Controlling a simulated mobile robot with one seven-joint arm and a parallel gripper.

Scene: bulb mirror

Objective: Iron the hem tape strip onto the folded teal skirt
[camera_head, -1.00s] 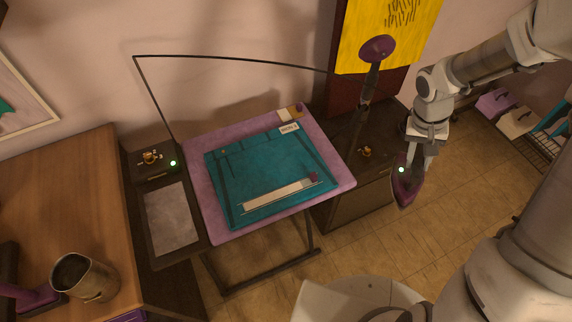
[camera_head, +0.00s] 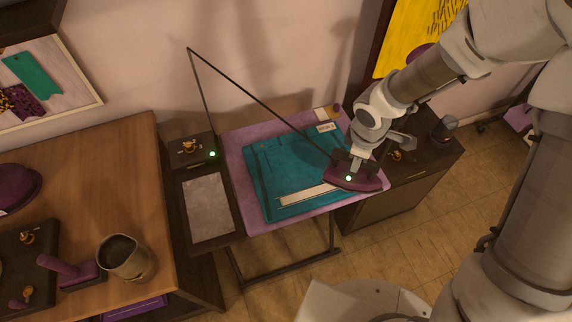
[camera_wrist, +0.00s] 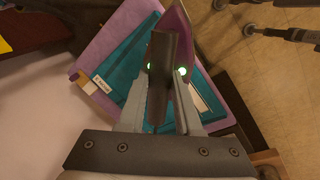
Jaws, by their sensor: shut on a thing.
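The folded teal skirt (camera_head: 283,166) lies on the purple ironing board (camera_head: 233,150). The pale hem tape strip (camera_head: 303,195) lies along the skirt's near edge; its right end is hidden by the iron. My gripper (camera_head: 352,165) is shut on the handle of the purple iron (camera_head: 350,182). The iron is over the right end of the strip, near the board's right edge; I cannot tell whether it touches the cloth. In the wrist view the iron (camera_wrist: 179,40) sits between the fingers, with the skirt (camera_wrist: 130,72) beneath and a green light showing on each side.
A dark stand with a grey pad (camera_head: 208,206) and a green light adjoins the board's left side. A thin dark cord arm arches from it towards the iron. A wooden table (camera_head: 120,185) with a metal cup (camera_head: 125,258) is at left. A dark cabinet (camera_head: 400,195) stands right of the board.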

